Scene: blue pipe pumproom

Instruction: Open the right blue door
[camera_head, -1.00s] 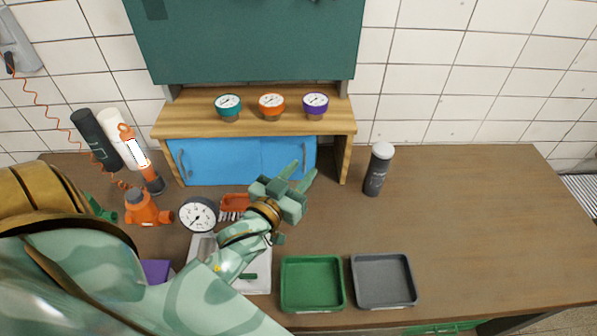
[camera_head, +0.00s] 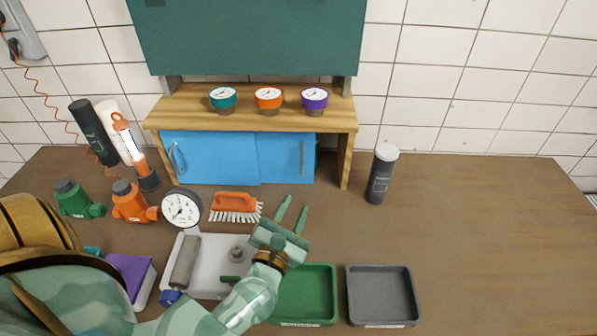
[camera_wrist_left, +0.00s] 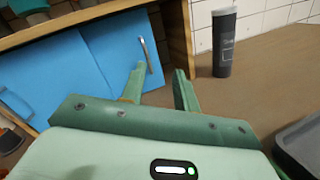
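The right blue door (camera_head: 281,161) is the right panel of the low cabinet under the wooden shelf. It looks shut, and its upright metal handle (camera_head: 302,158) is near its right edge. The left blue door (camera_head: 210,158) sits beside it, with its handle at the far left. My left gripper (camera_head: 294,209) is open and empty, in front of and below the right door, apart from it. In the left wrist view the fingers (camera_wrist_left: 158,82) are spread, with the door handle (camera_wrist_left: 144,55) beyond them. My right gripper is not in view.
Teal, orange and purple gauges stand on the shelf (camera_head: 180,113). An orange brush (camera_head: 235,203) lies before the cabinet. A dark canister (camera_head: 381,175) stands right of it. Green (camera_head: 333,290) and grey (camera_head: 414,296) trays are in front. The counter's right side is clear.

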